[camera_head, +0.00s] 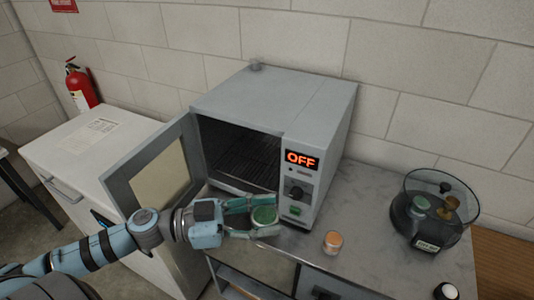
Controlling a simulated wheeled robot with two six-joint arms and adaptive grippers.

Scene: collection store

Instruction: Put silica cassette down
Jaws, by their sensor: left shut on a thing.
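My left gripper (251,219) comes in from the left in front of the open oven. I cannot tell whether the cassette touches the counter. The grey oven (325,115) has its door (155,180) swung open to the left and its display reads OFF. A dark wire rack shows inside. My right gripper is not in view.
An orange jar (332,242) stands on the marble counter (375,225) right of the gripper. A round clear-walled desiccator (437,230) with small items inside stands further right. A white cabinet (75,165) and a red fire extinguisher (80,88) are at the left.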

